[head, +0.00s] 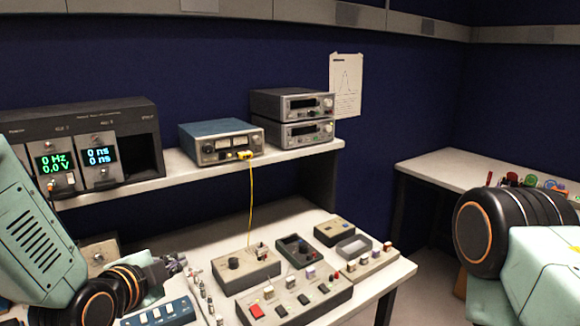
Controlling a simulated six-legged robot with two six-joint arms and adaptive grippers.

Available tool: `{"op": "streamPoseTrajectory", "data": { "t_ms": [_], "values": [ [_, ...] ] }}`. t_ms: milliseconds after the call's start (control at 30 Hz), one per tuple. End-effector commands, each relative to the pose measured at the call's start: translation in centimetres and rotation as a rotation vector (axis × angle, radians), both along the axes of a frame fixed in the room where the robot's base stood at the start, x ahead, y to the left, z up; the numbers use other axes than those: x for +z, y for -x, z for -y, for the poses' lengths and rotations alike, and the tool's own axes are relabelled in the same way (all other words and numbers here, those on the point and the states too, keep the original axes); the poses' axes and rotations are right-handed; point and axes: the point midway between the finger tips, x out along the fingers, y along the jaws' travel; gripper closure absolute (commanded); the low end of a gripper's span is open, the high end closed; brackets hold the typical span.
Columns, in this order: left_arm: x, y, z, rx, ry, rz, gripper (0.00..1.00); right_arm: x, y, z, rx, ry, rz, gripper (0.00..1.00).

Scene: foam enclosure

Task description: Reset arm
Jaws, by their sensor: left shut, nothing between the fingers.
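My left arm comes in from the left, over the front left of the workbench (368,290). Its gripper (178,264) is small in the picture, shut and empty, and points right above the bench. My right arm shows only as links at the right edge; its gripper is out of view.
A grey control box with a red button (330,298), another grey box (246,272) and a blue switch box (160,313) lie on the bench. A yellow cable (251,195) hangs from the blue instrument (221,140) on the shelf (290,153). A side table (450,168) stands at right.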

Motion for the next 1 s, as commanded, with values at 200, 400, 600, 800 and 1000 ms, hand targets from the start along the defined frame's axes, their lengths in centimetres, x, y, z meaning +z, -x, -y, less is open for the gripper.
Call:
{"op": "streamPoseTrajectory", "data": {
  "t_ms": [200,400,600,800,1000],
  "values": [
    [-12.3,7.5,-0.1,0.208,0.24,-0.378,1.0,0.0,0.0,0.0,0.0,0.0,0.0,0.6],
    [-21.3,17.1,-0.4,0.5,0.421,-0.705,1.0,0.0,0.0,0.0,0.0,0.0,-0.001,0.6],
    [-26.4,26.5,-0.8,0.806,0.519,-0.935,1.0,0.0,0.0,0.0,0.0,0.0,-0.001,0.6],
    [-28.9,34.3,-1.1,1.076,0.553,-1.078,1.0,0.0,0.0,0.0,0.0,0.0,0.0,0.6],
    [-31.7,35.9,-1.2,1.147,0.563,-1.1,1.0,-2.5,0.1,0.0,0.0,0.0,-0.001,0.6]
  ]
}}
